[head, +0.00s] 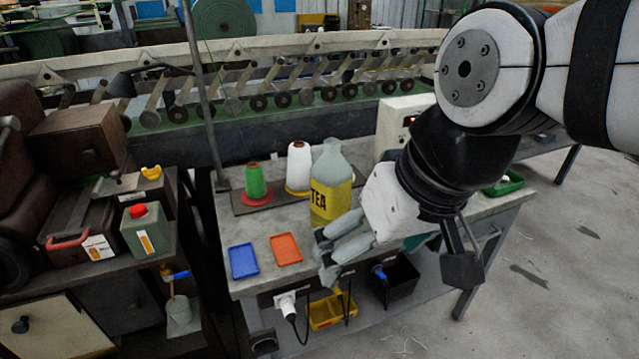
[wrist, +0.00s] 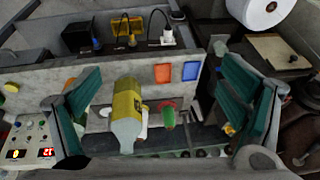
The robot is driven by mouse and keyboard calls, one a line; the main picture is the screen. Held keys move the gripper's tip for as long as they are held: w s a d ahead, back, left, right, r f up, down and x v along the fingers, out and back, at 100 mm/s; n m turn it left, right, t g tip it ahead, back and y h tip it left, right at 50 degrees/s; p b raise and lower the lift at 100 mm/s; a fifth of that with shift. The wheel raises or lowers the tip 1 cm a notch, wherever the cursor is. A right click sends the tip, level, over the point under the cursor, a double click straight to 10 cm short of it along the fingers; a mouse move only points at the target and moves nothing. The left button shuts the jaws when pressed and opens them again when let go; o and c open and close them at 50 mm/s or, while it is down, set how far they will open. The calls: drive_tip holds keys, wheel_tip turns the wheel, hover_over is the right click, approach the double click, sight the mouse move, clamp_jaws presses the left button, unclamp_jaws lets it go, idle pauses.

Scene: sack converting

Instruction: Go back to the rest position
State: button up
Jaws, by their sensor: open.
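My gripper (head: 327,252) is in front of the workbench in the head view, beneath my bent arm. In the wrist view its two green-padded fingers (wrist: 160,72) are spread wide, with nothing held between them. A bottle with a yellow TEA label (head: 331,190) stands upright on the bench, just behind the gripper in the head view. It also shows between the fingers in the wrist view (wrist: 127,112), farther off than they are. Whether any finger touches it, I cannot tell.
The bench (head: 225,212) carries a blue tray (head: 243,261), an orange tray (head: 286,249), a green spool (head: 256,182) and a white spool (head: 299,168). A control box (head: 398,118) stands behind the gripper. A side cabinet with a green can (head: 146,232) stands left. Floor at right is clear.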

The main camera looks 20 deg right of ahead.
drive_tip(key=shift+g+h, duration=0.5)
drive_tip(key=shift+h, duration=0.1)
drive_tip(key=s+d, duration=0.1)
drive_tip(key=s, duration=0.2)
drive_tip(key=s+d+f, duration=0.1)
drive_tip(key=shift+s+d, duration=0.35)
drive_tip(key=shift+s, duration=0.05)
drive_tip(key=shift+r, duration=0.1)
